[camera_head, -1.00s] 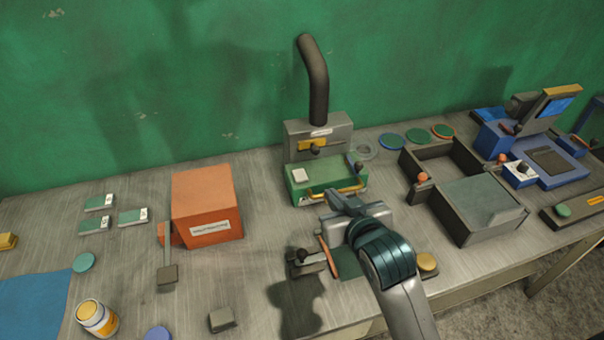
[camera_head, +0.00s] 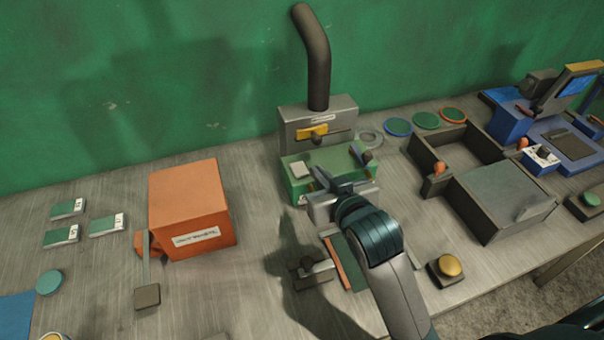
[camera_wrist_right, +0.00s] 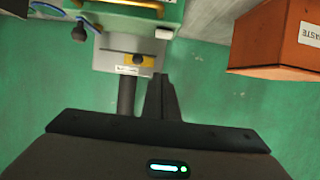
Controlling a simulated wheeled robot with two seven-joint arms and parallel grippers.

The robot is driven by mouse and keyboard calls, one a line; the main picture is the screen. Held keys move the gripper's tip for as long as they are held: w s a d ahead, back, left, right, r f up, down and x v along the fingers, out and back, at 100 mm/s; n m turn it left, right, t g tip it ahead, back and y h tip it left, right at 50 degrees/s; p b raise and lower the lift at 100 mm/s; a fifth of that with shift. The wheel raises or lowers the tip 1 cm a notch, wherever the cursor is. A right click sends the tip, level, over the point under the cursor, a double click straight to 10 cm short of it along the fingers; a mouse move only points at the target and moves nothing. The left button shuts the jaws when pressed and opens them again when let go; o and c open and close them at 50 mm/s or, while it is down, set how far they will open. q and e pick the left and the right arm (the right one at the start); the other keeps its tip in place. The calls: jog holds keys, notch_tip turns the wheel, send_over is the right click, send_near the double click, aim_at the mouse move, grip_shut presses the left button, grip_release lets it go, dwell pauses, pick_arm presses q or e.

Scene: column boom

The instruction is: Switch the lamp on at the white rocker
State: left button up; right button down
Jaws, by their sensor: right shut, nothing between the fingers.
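The white rocker (camera_head: 300,170) is a small pale block on the top left of a green box (camera_head: 297,189). It also shows in the right wrist view (camera_wrist_right: 164,33), beyond my fingertips. My right gripper (camera_head: 321,178) is shut and empty over the front of the green box, just right of the rocker. In the wrist view its closed fingers (camera_wrist_right: 160,78) appear below the rocker, and a contact cannot be made out. The gripper hides part of the box front. I cannot make out a lit lamp. My left gripper is out of view.
A grey unit (camera_head: 345,112) with a yellow slider and a thick black hose (camera_head: 314,60) stands behind the green box. An orange box (camera_head: 190,205) is to the left. A dark tray (camera_head: 500,198) and a yellow button (camera_head: 449,266) are to the right.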

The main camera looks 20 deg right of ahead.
aim_at(299, 170)
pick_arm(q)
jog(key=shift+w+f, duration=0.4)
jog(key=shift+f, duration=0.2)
pick_arm(e)
jog(key=shift+w+f, duration=0.45)
jog(key=shift+f, duration=0.15)
jog(key=shift+s+r, duration=0.1)
jog(key=shift+s, duration=0.05)
